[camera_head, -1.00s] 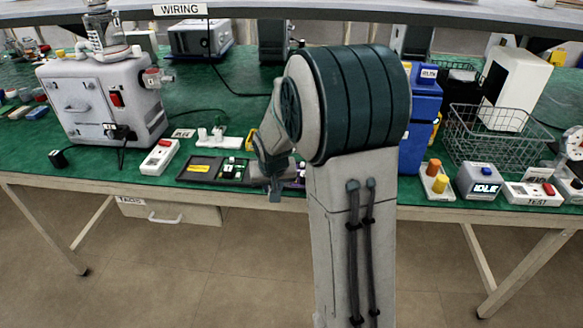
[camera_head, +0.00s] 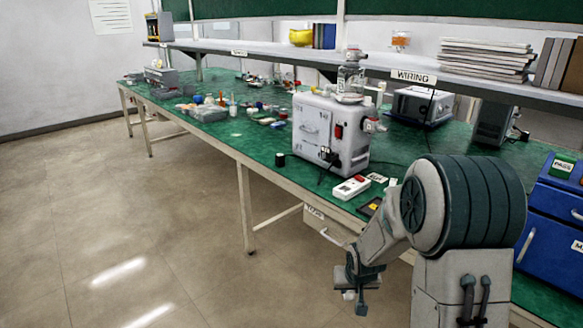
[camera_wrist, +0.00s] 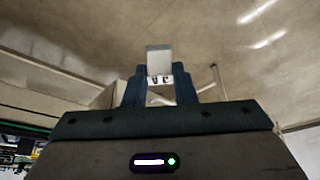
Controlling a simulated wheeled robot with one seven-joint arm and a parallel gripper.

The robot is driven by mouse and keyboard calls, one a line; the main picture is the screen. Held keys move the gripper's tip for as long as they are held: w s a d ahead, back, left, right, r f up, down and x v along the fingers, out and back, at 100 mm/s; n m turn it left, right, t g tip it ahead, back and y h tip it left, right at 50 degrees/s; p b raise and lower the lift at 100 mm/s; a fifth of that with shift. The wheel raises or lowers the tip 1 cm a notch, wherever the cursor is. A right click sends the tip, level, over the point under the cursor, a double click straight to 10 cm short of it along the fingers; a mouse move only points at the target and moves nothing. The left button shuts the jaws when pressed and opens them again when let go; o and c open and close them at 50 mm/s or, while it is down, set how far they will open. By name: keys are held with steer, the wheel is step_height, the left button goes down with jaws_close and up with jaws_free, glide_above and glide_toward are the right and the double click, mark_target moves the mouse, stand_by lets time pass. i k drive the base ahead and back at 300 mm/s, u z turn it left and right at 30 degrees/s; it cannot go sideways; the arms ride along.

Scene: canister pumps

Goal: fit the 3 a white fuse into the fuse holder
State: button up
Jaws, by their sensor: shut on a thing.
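My gripper (camera_head: 357,290) hangs in front of the bench, over the floor, in the head view. In the wrist view my gripper (camera_wrist: 159,84) is shut on a small pale block, the white fuse (camera_wrist: 159,62), with dark marking that shows upside down near the fingertips. The fuse juts out beyond the fingers and touches nothing else. The white canister pump (camera_head: 330,130) stands on the green bench, with a red switch and a black plug with a cable on its side. I cannot make out the fuse holder.
A white box with a red button (camera_head: 350,188) lies by the bench's front edge. Blue drawers (camera_head: 550,220) stand at right. A drawer (camera_head: 328,226) hangs under the bench (camera_head: 225,142). The floor at left is clear.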

mark_target(328, 155)
steer(key=z, duration=0.3)
steer(key=k, duration=0.15)
steer(key=u, duration=1.55)
steer(key=i, duration=1.25)
steer(key=z, duration=0.6)
steer(key=i, duration=0.75)
steer(key=z, duration=0.8)
